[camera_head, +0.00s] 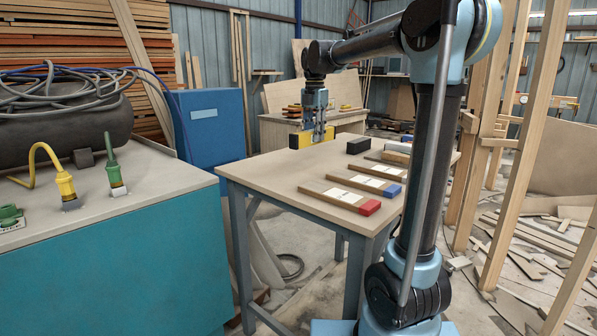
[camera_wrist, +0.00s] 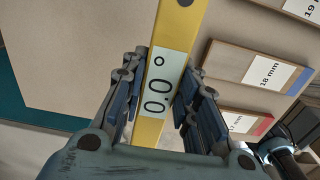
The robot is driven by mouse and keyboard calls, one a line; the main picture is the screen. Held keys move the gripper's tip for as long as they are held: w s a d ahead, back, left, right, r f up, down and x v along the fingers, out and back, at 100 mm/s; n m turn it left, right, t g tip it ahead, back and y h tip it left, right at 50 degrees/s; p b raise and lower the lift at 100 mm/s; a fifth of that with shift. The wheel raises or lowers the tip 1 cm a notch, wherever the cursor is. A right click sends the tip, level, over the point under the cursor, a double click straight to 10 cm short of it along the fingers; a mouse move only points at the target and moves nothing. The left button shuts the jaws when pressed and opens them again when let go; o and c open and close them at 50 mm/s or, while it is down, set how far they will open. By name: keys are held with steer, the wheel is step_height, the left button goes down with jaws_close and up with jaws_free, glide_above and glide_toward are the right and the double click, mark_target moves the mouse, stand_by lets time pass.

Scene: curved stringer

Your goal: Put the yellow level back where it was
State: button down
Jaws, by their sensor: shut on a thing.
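The yellow level (camera_head: 295,141) is in my gripper (camera_head: 319,132) over the far left part of the table (camera_head: 270,172). In the wrist view the level (camera_wrist: 179,25) runs between the two fingers of my gripper (camera_wrist: 163,82), and its display reads 0.0°. The gripper is shut on it. Whether the level touches the tabletop or hangs just above it, I cannot tell.
Labelled boards lie to the right on the table: one with a red end (camera_head: 369,207), one with a blue end (camera_head: 391,190), and more behind. A black block (camera_head: 358,145) sits near the far edge. A teal cabinet (camera_head: 110,265) stands at left.

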steer(key=shift+w+a, duration=0.1)
steer(key=shift+a, duration=0.05)
steer(key=shift+a, duration=0.15)
steer(key=shift+f, duration=0.1)
steer(key=shift+a+f, duration=0.1)
steer(key=shift+f, duration=4.8)
steer(key=c, duration=1.2)
jaws_free()
steer(key=shift+c, duration=0.2)
